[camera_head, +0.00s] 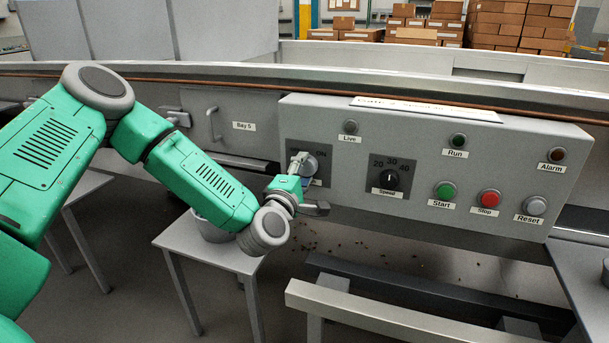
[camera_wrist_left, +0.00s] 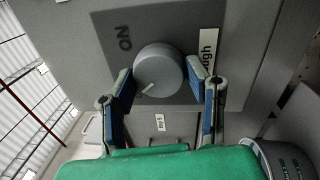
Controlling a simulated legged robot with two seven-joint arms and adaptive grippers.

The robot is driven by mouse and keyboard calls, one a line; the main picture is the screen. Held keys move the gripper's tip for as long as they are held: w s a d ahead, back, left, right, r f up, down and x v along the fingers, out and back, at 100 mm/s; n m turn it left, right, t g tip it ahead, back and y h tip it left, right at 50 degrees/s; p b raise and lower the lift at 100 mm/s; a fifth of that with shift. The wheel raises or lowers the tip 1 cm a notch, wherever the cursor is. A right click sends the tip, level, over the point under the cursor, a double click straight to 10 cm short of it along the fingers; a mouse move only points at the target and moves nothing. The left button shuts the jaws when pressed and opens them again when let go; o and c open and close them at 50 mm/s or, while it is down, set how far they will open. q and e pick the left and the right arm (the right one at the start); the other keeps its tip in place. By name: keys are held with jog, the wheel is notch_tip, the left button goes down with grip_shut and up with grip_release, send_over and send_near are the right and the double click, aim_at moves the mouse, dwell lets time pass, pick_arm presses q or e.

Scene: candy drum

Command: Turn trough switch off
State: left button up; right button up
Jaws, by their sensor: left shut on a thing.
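The trough switch is a round grey knob (camera_wrist_left: 160,68) on a dark plate (camera_wrist_left: 205,25) marked "ON"; in the head view the knob (camera_head: 309,164) sits at the panel's left end. Its white pointer line faces down-left in the wrist view, away from the "ON" print (camera_wrist_left: 125,38). The label (camera_wrist_left: 208,48) beside it shows only "ugh". My left gripper (camera_head: 302,170) is at the knob, with one finger on either side in the wrist view (camera_wrist_left: 160,78), shut on it. My right gripper is out of view.
The grey control panel (camera_head: 340,115) also carries a Speed dial (camera_head: 389,179), a green Start button (camera_head: 446,190), a red Stop button (camera_head: 489,198) and a Reset button (camera_head: 535,206). A grey bucket (camera_head: 207,230) stands on a small table below. A rail (camera_head: 400,322) runs in front.

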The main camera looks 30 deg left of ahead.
pick_arm(q)
jog(key=shift+s+a+f+n, duration=0.15)
jog(key=shift+f+n, duration=0.2)
jog(key=shift+n, duration=0.35)
jog(key=o, duration=1.1)
jog(key=shift+o, duration=0.2)
jog(key=shift+a, duration=0.1)
jog(key=shift+r, duration=0.1)
jog(key=shift+s, duration=0.25)
jog(key=v, duration=1.1)
jog(key=shift+s, duration=0.15)
